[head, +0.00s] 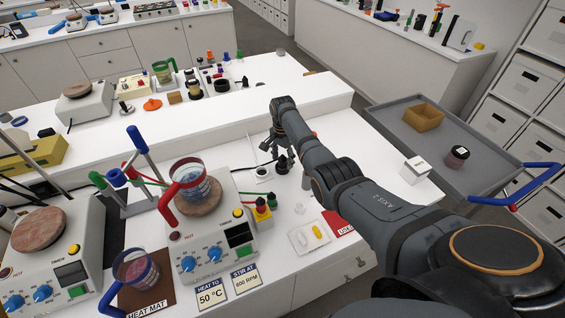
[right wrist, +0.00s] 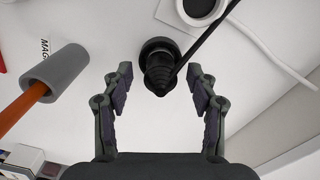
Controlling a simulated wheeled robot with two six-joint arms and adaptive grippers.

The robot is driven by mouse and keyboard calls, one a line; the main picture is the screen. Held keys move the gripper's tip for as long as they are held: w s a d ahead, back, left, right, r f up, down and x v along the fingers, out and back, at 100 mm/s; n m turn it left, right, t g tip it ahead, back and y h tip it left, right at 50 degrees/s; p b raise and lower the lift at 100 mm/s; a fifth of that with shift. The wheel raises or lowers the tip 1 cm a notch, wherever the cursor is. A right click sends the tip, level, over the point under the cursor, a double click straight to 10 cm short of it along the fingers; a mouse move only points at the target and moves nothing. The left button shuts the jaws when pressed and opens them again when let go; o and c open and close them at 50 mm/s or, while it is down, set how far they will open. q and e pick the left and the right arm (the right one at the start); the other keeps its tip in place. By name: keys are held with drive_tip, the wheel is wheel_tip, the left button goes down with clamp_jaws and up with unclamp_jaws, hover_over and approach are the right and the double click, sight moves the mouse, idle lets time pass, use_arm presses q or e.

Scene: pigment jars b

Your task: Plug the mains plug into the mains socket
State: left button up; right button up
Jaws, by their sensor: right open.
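The black mains plug (head: 283,163) stands on the white bench with its thin black cable. In the right wrist view the plug (right wrist: 159,66) is a ribbed, round black body just ahead of the fingers, near their midline. My right gripper (head: 284,143) reaches down over it from above. In the right wrist view the gripper (right wrist: 160,82) is open, a finger on each side, with nothing held between them. A white round fitting with a dark recess, apparently the mains socket (head: 263,173), lies beside the plug; it also shows at the top of the right wrist view (right wrist: 199,9). My left gripper is not in view.
A grey cylinder with an orange rod (right wrist: 58,72) lies left of the gripper. A hotplate (head: 208,240) with a red-handled beaker (head: 193,184) stands left of the plug. A white box (head: 415,169) is at the bench's right edge. A raised white shelf (head: 215,128) runs behind.

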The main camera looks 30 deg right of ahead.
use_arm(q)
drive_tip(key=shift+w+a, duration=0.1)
use_arm(e)
clamp_jaws()
